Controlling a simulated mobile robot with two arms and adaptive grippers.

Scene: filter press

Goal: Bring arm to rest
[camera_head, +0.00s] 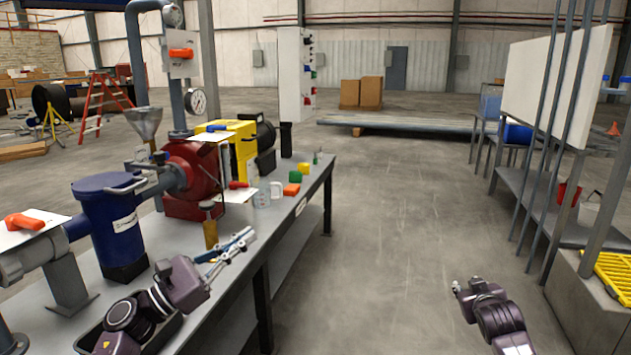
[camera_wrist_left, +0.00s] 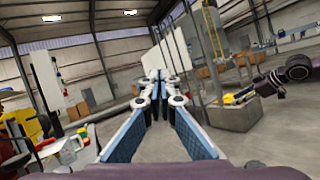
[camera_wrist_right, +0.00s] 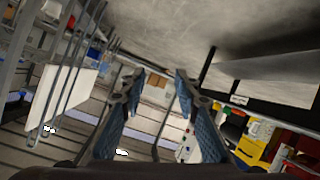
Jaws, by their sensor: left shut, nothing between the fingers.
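My left gripper (camera_head: 246,236) is over the right edge of the workbench in the head view, its blue-padded fingers pointing away to the upper right. In the left wrist view its fingers (camera_wrist_left: 160,80) come together at the tips with nothing between them. My right arm comes in at the bottom right of the head view, over the floor of the aisle; its fingers cannot be made out there. In the right wrist view my right gripper (camera_wrist_right: 158,80) has its fingers apart and nothing between them.
The grey workbench (camera_head: 232,290) carries a blue strainer housing (camera_head: 108,225), a red pump (camera_head: 195,170), a clear beaker (camera_head: 262,197), a white mug (camera_head: 276,190) and small coloured blocks. The aisle floor (camera_head: 390,210) is clear. A rack (camera_head: 545,190) stands on the right.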

